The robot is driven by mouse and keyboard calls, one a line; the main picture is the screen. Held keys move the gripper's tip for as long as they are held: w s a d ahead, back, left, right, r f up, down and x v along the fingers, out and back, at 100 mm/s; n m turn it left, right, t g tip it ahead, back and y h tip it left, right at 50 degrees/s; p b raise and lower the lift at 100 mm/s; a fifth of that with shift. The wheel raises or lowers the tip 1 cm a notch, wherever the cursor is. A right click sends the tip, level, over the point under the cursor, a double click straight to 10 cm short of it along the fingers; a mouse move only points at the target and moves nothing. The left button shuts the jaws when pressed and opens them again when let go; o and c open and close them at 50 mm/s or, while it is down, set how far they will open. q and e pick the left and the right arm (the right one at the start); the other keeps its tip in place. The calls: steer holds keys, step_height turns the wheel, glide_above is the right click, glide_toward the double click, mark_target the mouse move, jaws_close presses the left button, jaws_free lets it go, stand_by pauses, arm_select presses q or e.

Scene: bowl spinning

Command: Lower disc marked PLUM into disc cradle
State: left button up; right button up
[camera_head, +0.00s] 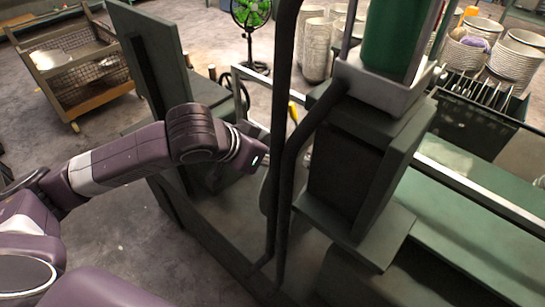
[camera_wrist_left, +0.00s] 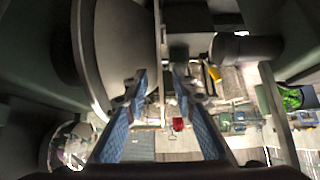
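A large grey disc (camera_wrist_left: 118,45) fills the upper left of the left wrist view, close to my left fingertips. No PLUM mark can be read on it. In the head view a grey rounded edge (camera_head: 268,190), perhaps of a disc, shows beside the dark upright posts. Whether a fingertip touches the disc I cannot tell. In the head view my left arm reaches into the dark machine frame and its fingers are mostly hidden. I cannot make out the disc cradle. My right gripper is not in view.
Dark upright posts (camera_head: 285,130) and a dark box (camera_head: 350,160) stand right of my left wrist. A dark upright panel (camera_head: 155,75) stands behind the arm. A mesh-sided cart (camera_head: 85,70) and stacked bowls (camera_head: 318,45) are further back. Floor at the lower left is bare.

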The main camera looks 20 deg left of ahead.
arm_select(q)
steer(key=shift+f, duration=0.15)
steer(key=v, duration=0.7)
steer(key=shift+r, duration=0.3)
steer(key=shift+s+a, duration=0.1)
steer(key=shift+s, duration=0.1)
stand_by(0.3)
